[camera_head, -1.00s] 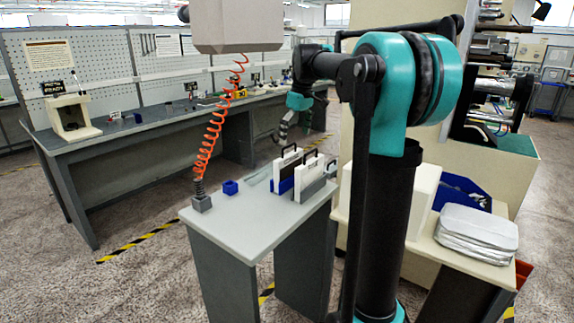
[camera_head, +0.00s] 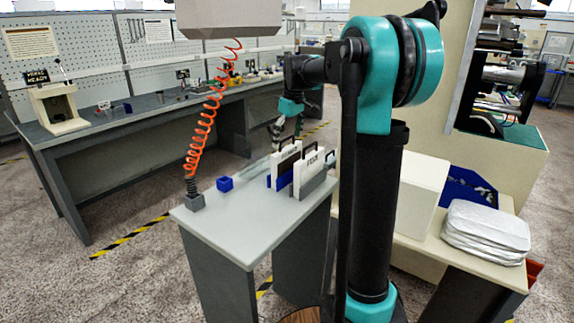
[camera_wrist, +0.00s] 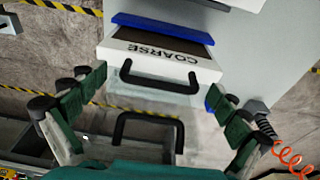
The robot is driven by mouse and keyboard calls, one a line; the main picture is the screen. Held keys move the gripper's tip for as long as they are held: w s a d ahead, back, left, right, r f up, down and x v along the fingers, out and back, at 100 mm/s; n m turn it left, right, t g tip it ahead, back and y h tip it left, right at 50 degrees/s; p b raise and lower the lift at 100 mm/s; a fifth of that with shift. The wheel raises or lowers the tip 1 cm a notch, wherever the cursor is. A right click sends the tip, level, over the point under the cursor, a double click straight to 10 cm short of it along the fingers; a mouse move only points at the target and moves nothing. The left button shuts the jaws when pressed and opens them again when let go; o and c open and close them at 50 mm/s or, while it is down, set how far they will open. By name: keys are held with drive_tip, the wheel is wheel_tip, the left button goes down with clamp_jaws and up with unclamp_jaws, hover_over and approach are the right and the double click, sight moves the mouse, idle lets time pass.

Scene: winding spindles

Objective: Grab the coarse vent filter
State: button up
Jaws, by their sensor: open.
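The coarse vent filter (camera_wrist: 163,58) is a white-framed block marked COARSE with a black loop handle (camera_wrist: 160,84), beside a blue holder edge (camera_wrist: 160,27) in the wrist view. In the head view it appears as the left upright panel (camera_head: 284,160) in a blue holder. My gripper (camera_wrist: 155,86) is open, its green-padded fingers spread on either side of the filter's handle. I cannot tell the gap in depth. In the head view my gripper (camera_head: 277,131) is small, behind the panels. A second black handle (camera_wrist: 148,120) lies nearer the wrist camera on a pale, glassy part.
A second white panel (camera_head: 312,168) in a grey holder stands right of the coarse filter. The table's front is clear.

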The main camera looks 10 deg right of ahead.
drive_tip(key=shift+f, duration=0.1)
drive_tip(key=c, duration=1.6)
